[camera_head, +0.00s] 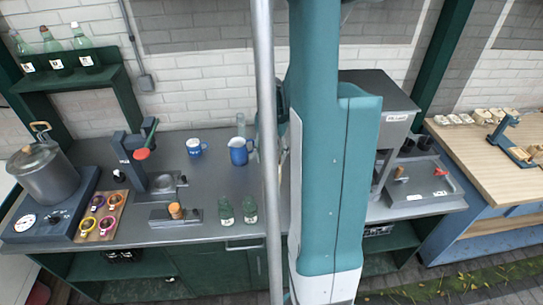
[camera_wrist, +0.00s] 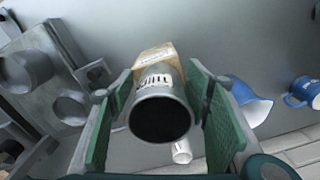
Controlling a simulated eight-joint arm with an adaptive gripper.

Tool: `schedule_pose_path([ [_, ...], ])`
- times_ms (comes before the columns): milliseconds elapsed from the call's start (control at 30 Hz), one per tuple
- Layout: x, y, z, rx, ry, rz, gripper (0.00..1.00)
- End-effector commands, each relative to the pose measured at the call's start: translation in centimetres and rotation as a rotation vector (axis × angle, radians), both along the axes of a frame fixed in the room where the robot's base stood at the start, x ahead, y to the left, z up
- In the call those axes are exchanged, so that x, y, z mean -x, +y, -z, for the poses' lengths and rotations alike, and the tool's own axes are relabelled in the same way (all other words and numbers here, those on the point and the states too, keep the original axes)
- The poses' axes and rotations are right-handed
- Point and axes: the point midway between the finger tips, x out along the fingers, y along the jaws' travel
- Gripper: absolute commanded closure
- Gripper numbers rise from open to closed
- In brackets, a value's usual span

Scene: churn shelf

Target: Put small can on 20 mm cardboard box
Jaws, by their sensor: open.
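In the wrist view, a small grey can (camera_wrist: 155,82) with a dark open mouth and a white barred label is between the two green finger pads of my gripper (camera_wrist: 162,115). My gripper is open around it; whether either pad touches the can cannot be told. A tan cardboard box (camera_wrist: 155,54) shows at the can's far end. The can appears to stand on it, but their contact is hidden.
A blue pitcher (camera_head: 239,152) and a blue mug (camera_head: 196,147) stand on the grey counter (camera_head: 205,180).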

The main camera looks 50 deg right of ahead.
Motion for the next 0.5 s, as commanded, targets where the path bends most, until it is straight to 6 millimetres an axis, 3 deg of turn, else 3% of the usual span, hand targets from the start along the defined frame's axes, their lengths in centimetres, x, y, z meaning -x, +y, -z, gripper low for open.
schedule_pose_path([
  [267,0.0,0.0,-0.3,0.0,0.0,0.0,0.52],
  [500,0.0,0.0,-1.8,0.0,0.0,0.0,0.52],
])
